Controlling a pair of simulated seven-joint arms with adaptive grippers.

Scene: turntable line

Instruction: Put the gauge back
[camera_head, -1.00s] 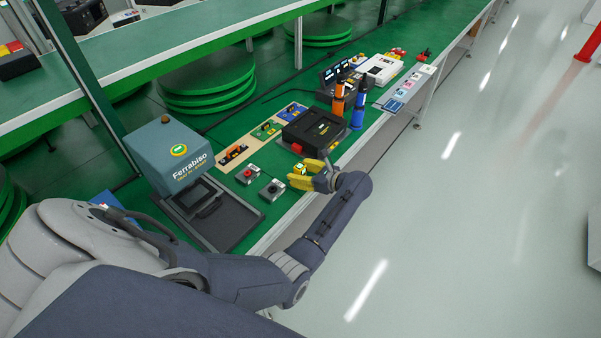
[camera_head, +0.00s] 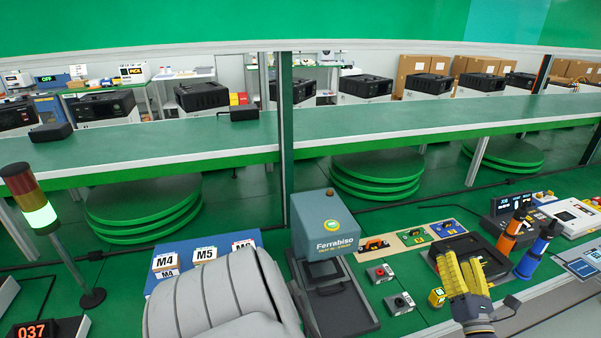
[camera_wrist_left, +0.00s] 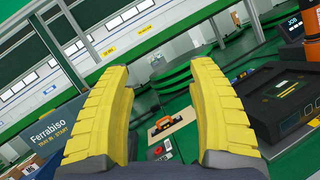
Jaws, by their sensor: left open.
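My left gripper (camera_head: 460,262) is open, with its yellow fingers in front of the near edge of the black tray-like unit (camera_head: 483,246). The left wrist view shows the two fingers (camera_wrist_left: 163,85) spread with nothing between them. Beyond them lies a beige board (camera_wrist_left: 180,121) carrying an orange-handled piece (camera_wrist_left: 161,127), which may be a gauge. In the head view this orange piece (camera_head: 375,243) sits at the board's left end, beside green (camera_head: 414,237) and blue (camera_head: 447,229) sections. A small yellow block (camera_head: 437,297) stands just left of my gripper. My right gripper is not in view.
The Ferrabiso press (camera_head: 325,228) is farther left. Orange (camera_head: 513,230) and blue (camera_head: 537,250) upright tools stand on the right. Green table is bare between board and buttons.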

